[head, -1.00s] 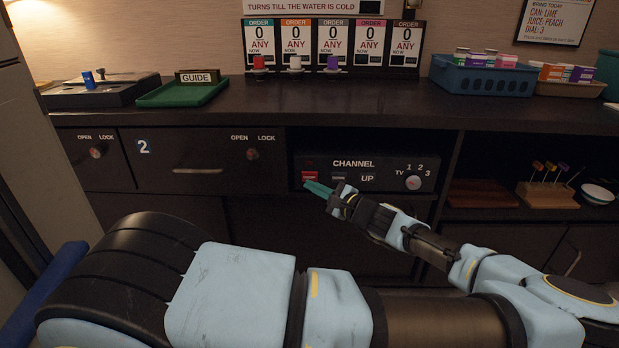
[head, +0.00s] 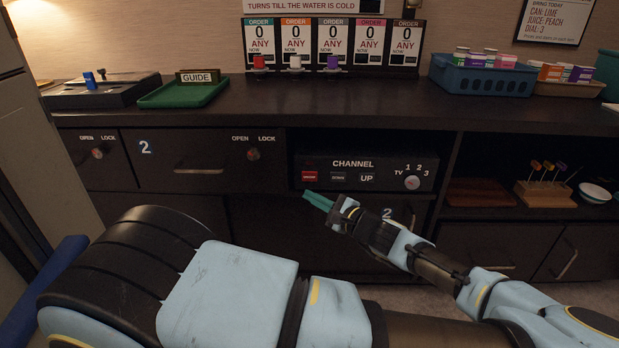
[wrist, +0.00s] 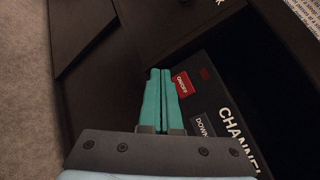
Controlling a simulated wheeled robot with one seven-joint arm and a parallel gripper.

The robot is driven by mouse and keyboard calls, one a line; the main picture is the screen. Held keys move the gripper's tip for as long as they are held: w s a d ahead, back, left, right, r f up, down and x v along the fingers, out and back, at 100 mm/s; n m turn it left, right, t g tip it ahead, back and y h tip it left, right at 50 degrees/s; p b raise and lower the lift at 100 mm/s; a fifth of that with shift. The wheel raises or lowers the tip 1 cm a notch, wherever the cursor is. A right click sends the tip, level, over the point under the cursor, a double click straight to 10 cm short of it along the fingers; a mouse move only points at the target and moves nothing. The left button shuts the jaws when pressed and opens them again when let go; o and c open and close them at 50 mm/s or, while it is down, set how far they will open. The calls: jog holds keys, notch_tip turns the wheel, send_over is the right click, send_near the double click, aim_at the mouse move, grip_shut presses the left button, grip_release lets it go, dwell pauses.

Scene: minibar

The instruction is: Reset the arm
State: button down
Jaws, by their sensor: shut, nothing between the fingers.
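My gripper (head: 307,196) is shut and empty, its teal fingertips pressed together. In the head view it is just below the red ON/OFF button (head: 310,176) of the black CHANNEL box (head: 400,162). The wrist view shows the closed fingers (wrist: 160,88) beside the red ON/OFF button (wrist: 183,84); I cannot tell the exact gap. My arm reaches in from the lower right, with my wrist in front of the lower cabinet front.
The counter (head: 330,105) holds a green tray (head: 183,94), a blue basket (head: 482,78) and several order signs above. A drawer (head: 200,158) is left of the box. An open shelf holds a wooden block (head: 545,195) and a white bowl (head: 594,193).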

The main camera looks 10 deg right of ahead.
jog(key=s+a+f+n+g+y, duration=0.1)
jog(key=s+a+f+n+g, duration=0.1)
jog(key=a+n+g, duration=0.3)
jog(key=s+a+f+g, duration=0.2)
jog(key=a+f, duration=0.1)
jog(key=a, duration=0.3)
jog(key=s+a+n+g+h, duration=0.3)
jog(key=s+n+g+h, duration=0.1)
jog(key=s+n+g, duration=0.3)
jog(key=a+r+n+t+h+p, duration=0.1)
jog(key=a+r+n+h+p, duration=0.2)
jog(key=r+p, duration=2.1)
notch_tip(320, 180, up, 19)
jog(key=n+h, duration=0.3)
jog(key=h, duration=0.1)
jog(key=shift+s+f+t+p, duration=0.15)
jog(key=shift+s+t+p, duration=0.15)
jog(key=shift+a, duration=0.1)
